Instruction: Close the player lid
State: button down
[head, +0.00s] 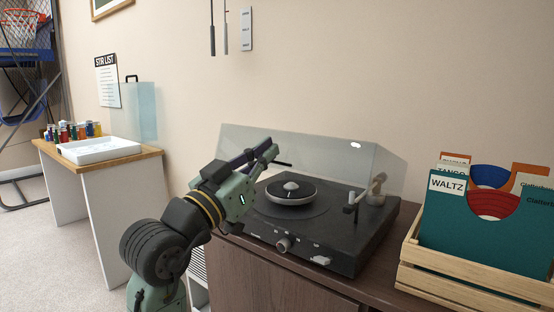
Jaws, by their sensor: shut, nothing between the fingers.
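The black record player (330,245) stands on a dark wood cabinet. Its clear lid (330,160) is up, standing tilted at the back of the player, with the platter (290,192) uncovered in front of it. My gripper (272,150) is shut and empty, at the player's left side. In the picture its fingers overlap the left part of the lid. I cannot tell whether they touch it. The tonearm (376,186) sits at the right of the player. My gripper and wrist hide the player's left rear corner.
A wooden crate (470,284) of record sleeves (490,235) stands close to the player's right side. The dark cabinet (265,288) is below. A side table (85,170) with a white tray (100,150) and small bottles stands at the left. The wall is behind.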

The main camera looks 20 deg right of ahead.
jog(key=shift+t+h, duration=0.7)
jog(key=shift+h, duration=0.2)
jog(key=f+b, duration=0.3)
jog(key=f, duration=0.1)
jog(key=s+a+f+b, duration=0.1)
jog(key=f+b, duration=0.3)
jog(key=a+f+b, duration=0.1)
jog(key=f+b, duration=0.2)
jog(key=f, duration=0.1)
jog(key=shift+s+a+b, duration=0.1)
jog(key=shift+s+b, duration=0.2)
jog(key=shift+s, duration=0.1)
